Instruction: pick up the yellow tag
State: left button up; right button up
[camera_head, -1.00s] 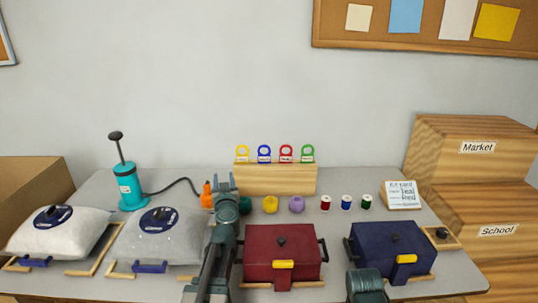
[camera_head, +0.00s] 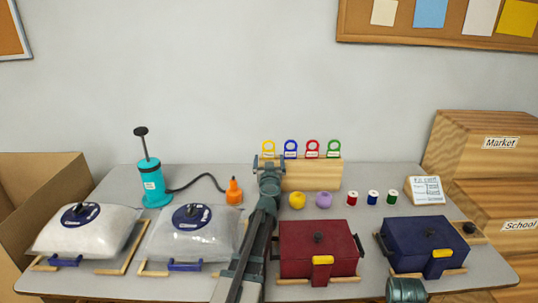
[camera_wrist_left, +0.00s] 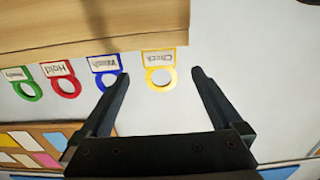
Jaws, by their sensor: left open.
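The yellow tag (camera_head: 268,153) stands at the left end of a row on a wooden block (camera_head: 312,176), beside blue (camera_head: 290,153), red (camera_head: 312,153) and green (camera_head: 334,153) tags. Each is a ring with a white label. My left gripper (camera_head: 269,160) is in front of the block, in line with the yellow tag. In the left wrist view, the yellow tag (camera_wrist_left: 160,58) reads "Check" and its ring lies between the tips of my open left gripper (camera_wrist_left: 160,75), with a gap on both sides. The blue tag (camera_wrist_left: 104,66) is close to one finger. My right gripper is out of view.
Maroon (camera_head: 300,245) and navy (camera_head: 405,240) boxes stand in front. An orange bottle (camera_head: 234,190) and teal pump (camera_head: 151,180) are left.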

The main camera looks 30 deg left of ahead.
aim_at(269, 153)
pick_arm(q)
jog(key=shift+f+b+x, duration=0.15)
jog(key=shift+b+x, duration=0.05)
jog(key=shift+x, duration=1.4)
jog(key=shift+f+b+x, duration=0.15)
jog(key=shift+f+x, duration=0.05)
jog(key=shift+x, duration=1.4)
jog(key=shift+d, duration=0.1)
jog(key=c, duration=1.4)
